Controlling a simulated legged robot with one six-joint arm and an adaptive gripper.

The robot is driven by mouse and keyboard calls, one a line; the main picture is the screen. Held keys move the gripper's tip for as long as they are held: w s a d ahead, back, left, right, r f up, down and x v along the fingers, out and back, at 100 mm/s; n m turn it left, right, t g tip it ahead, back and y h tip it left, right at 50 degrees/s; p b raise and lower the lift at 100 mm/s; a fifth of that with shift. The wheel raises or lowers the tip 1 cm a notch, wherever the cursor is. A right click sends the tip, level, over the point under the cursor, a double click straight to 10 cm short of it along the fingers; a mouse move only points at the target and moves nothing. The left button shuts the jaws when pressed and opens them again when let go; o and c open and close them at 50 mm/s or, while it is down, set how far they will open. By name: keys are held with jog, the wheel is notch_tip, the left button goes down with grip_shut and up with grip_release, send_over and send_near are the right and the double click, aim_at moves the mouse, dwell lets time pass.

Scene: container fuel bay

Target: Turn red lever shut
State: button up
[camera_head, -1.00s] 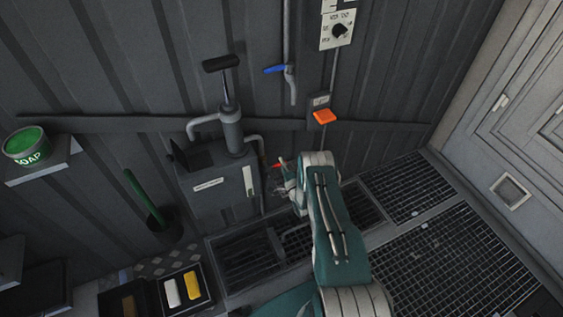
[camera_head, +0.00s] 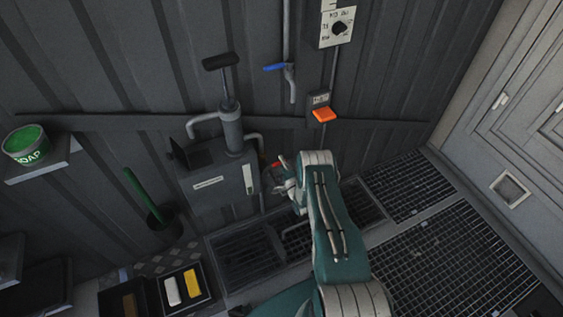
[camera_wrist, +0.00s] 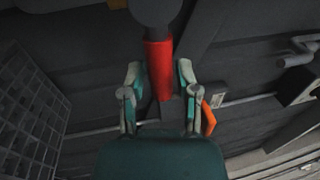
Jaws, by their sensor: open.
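The red lever (camera_wrist: 159,68) shows in the wrist view as a red sleeve below a dark round part. It reaches down between the two fingers of my gripper (camera_wrist: 158,82). The fingers stand apart on either side of it, with gaps visible. In the head view only a small red bit of the lever (camera_head: 277,163) shows beside my gripper (camera_head: 278,178), at the right side of the grey tank (camera_head: 215,190). My arm hides much of the area around it.
A blue-handled tap (camera_head: 274,68) and an orange switch (camera_head: 324,114) are on the wall above. A pump handle (camera_head: 220,62) rises from the tank. A soap tub (camera_head: 25,145) stands on a shelf at left. Floor gratings (camera_head: 452,265) lie at right.

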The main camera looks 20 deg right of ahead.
jog(key=s+f, duration=0.2)
jog(key=s, duration=0.9)
jog(key=shift+s+f, duration=0.15)
jog(key=shift+s, duration=0.25)
